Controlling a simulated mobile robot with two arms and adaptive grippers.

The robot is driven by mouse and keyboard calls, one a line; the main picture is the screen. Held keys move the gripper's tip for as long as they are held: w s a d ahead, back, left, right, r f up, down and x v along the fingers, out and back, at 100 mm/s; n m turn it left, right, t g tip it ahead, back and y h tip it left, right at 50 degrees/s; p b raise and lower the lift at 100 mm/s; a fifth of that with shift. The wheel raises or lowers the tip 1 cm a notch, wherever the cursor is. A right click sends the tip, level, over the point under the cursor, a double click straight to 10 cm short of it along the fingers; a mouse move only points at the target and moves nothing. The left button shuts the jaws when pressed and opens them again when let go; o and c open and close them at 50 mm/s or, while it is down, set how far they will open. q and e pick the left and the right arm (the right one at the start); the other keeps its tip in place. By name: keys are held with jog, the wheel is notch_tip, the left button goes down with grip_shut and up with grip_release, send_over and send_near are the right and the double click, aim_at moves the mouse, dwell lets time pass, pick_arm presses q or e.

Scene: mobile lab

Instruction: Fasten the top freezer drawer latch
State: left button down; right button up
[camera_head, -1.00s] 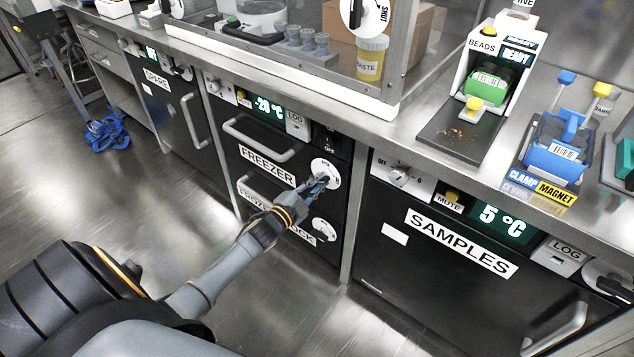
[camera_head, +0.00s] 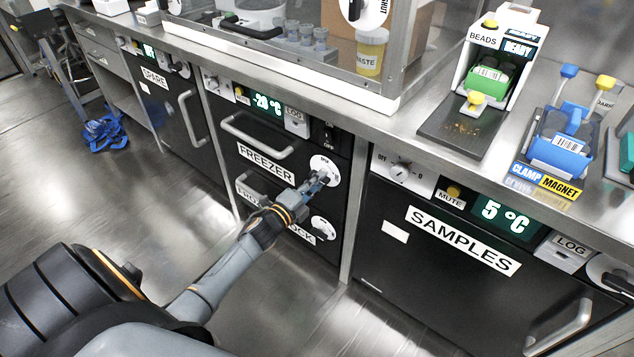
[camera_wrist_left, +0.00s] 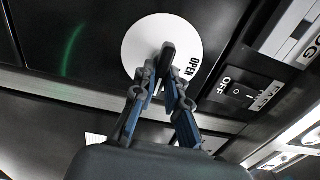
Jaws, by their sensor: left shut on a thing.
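The top freezer drawer (camera_head: 262,140) is closed in its cabinet, with a "FREEZER" label and a bar handle (camera_head: 258,137). Its latch has a round white dial (camera_head: 325,165) on the drawer's right side. The dial also shows in the left wrist view (camera_wrist_left: 140,42), with the word OPEN at its right edge. My left gripper (camera_head: 318,179) is shut on the dark latch knob (camera_wrist_left: 168,54) at the dial's middle. The gripper hides much of the dial in the head view. My right gripper is not in view.
A lower drawer with its own white dial (camera_head: 323,228) sits below. An OFF rocker switch (camera_head: 328,136) is just above the latch. The samples fridge (camera_head: 470,270) stands to the right and the spare unit (camera_head: 172,110) to the left. The floor in front is clear.

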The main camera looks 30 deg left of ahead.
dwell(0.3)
pick_arm(q)
jog(key=c, duration=1.4)
grip_release()
jog(key=shift+o, duration=0.2)
jog(key=s, duration=1.2)
jog(key=shift+a, duration=0.45)
